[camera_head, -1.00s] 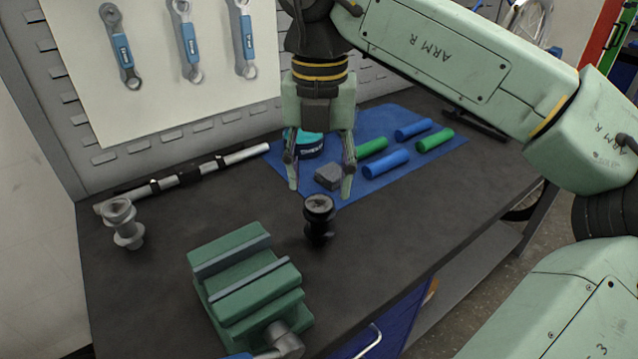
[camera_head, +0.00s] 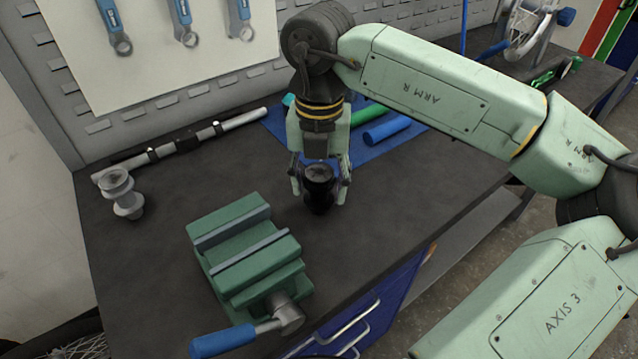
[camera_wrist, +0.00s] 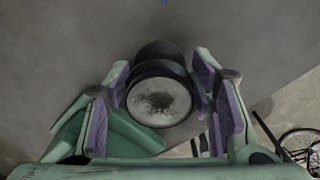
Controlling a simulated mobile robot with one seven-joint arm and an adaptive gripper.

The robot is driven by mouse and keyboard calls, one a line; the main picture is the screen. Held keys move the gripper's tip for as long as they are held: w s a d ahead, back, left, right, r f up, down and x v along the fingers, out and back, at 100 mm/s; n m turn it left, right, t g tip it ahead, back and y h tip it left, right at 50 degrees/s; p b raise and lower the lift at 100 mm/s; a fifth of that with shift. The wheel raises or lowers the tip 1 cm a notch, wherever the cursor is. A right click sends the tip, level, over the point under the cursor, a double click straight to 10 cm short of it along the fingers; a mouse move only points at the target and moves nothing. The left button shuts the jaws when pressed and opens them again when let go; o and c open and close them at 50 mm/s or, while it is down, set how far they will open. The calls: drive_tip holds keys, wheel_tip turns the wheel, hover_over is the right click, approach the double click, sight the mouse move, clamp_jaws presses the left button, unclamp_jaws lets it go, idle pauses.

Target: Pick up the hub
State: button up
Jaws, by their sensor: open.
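A black hub (camera_head: 319,188) stands upright on the dark workbench, behind and to the right of the green vise. My gripper (camera_head: 320,196) points down over it and is open, with one finger on each side of the hub. In the wrist view the hub (camera_wrist: 158,101) shows its round, pale, stained end face between the purple finger pads of my gripper (camera_wrist: 160,78). I cannot tell whether a pad touches it. A second, silver hub (camera_head: 121,194) stands at the left of the bench, away from my gripper.
The green vise (camera_head: 245,249) with its blue handle (camera_head: 222,340) sits close at the front left. A silver bar (camera_head: 240,121) lies along the back. A blue mat (camera_head: 284,125) with coloured grips (camera_head: 387,131) is behind my gripper. The bench (camera_head: 410,190) at right is bare.

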drive_tip(key=shift+f, duration=0.35)
drive_tip(key=shift+c, duration=0.2)
drive_tip(key=c, duration=1)
drive_tip(key=shift+r, duration=0.1)
drive_tip(key=shift+c, duration=0.2)
